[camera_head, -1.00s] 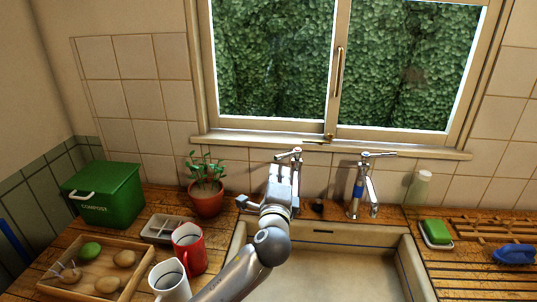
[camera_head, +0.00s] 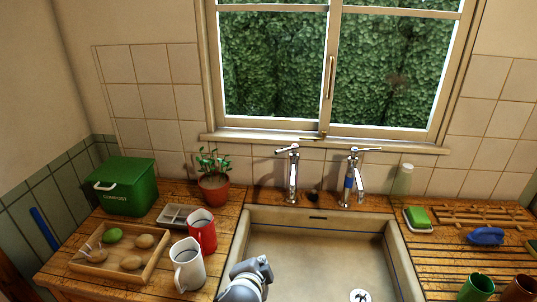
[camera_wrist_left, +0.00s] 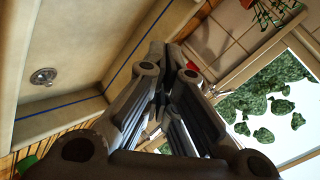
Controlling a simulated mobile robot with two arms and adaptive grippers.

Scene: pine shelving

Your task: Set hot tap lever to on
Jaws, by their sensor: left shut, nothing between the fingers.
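Two chrome taps stand behind the sink. The left tap (camera_head: 293,172) shows no blue band, and its lever (camera_head: 286,150) points left. The right tap (camera_head: 357,180) has a blue band, so the left one appears to be the hot tap. Its own lever (camera_head: 366,149) points right. My left gripper (camera_head: 262,266) is low in the head view, over the front left of the sink, well apart from both taps. In the left wrist view its fingers (camera_wrist_left: 172,55) are shut and empty. My right gripper is out of view.
The sink (camera_head: 310,250) is empty, with a drain (camera_head: 359,296).

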